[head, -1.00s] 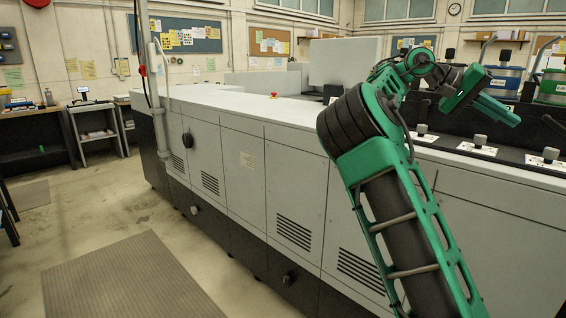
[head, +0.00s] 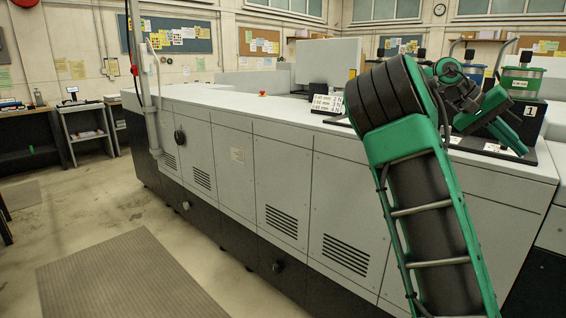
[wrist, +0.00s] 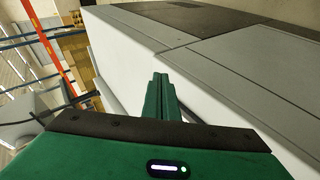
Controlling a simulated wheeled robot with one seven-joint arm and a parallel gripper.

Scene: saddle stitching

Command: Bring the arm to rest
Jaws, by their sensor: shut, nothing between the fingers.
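My gripper (head: 522,152) is at the right of the head view, at the end of my folded green and black arm. It hangs in front of the right part of the long grey machine (head: 180,118) and appears near its top. In the wrist view my gripper (wrist: 160,76) has its two green fingers together, with nothing between them. The fingers point toward a pale boxy cabinet surface (wrist: 240,60). I cannot tell the exact gap between the fingers and that surface.
White number cards (head: 326,103) stand on the machine top. A grey floor mat (head: 125,275) lies at the front left. Open floor lies left of the machine.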

